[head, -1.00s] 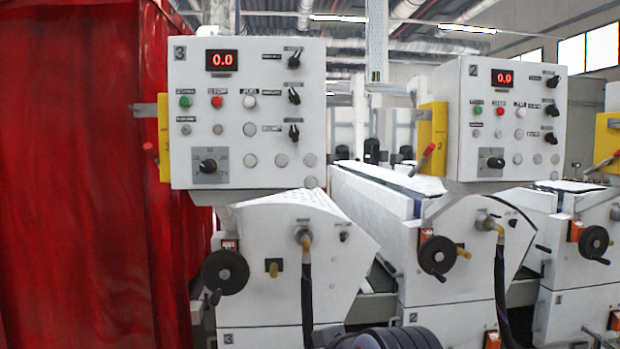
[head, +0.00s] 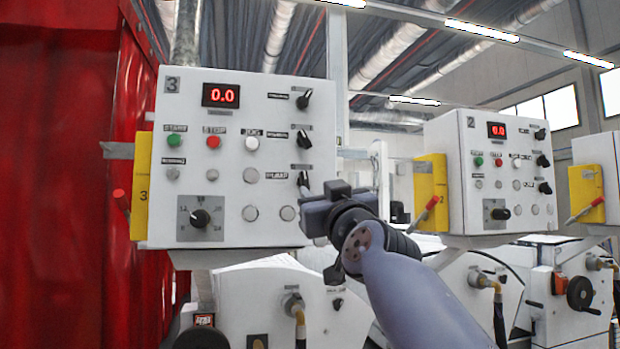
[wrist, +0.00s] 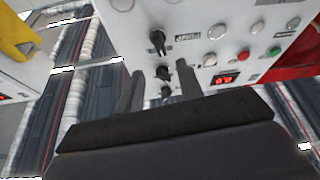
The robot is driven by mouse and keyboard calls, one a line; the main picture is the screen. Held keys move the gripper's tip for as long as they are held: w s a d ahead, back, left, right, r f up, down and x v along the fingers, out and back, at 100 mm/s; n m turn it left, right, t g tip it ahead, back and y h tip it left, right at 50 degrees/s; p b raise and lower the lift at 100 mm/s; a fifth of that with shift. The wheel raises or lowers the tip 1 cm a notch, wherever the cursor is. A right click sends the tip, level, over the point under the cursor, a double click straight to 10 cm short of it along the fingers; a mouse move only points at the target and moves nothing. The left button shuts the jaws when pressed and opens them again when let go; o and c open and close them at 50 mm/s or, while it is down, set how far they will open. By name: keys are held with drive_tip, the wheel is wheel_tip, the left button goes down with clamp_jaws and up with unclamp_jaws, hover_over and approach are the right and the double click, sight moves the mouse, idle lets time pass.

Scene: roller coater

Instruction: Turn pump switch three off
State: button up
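Control panel 3 (head: 235,110) is a white box marked 3, with a red 0.0 display. Three black knobs line its right side. The lowest, the pump switch (head: 303,180), stands about upright in the head view. It shows in the wrist view (wrist: 157,40) beside a label reading PUMP, where the panel appears upside down. My gripper (wrist: 160,68) is open and empty, its two dark fingers apart. In the head view my gripper (head: 325,203) is at the panel's lower right, close to the pump switch. Whether it touches the panel cannot be told.
Green (head: 174,140) and red (head: 213,142) buttons and a large dial (head: 200,218) are on the same panel. A yellow plate (head: 142,190) with a red-tipped lever is on its left side, near a red curtain (head: 60,180). Panel 2 (head: 485,160) stands to the right.

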sight(305, 179)
drive_tip(key=p+x, duration=0.3)
drive_tip(key=x, duration=0.4)
drive_tip(key=shift+a+r+p, duration=0.1)
drive_tip(key=shift+r+p, duration=0.05)
drive_tip(key=shift+p, duration=0.25)
drive_tip(key=shift+w+a, duration=0.2)
drive_tip(key=shift+w, duration=0.35)
clamp_jaws()
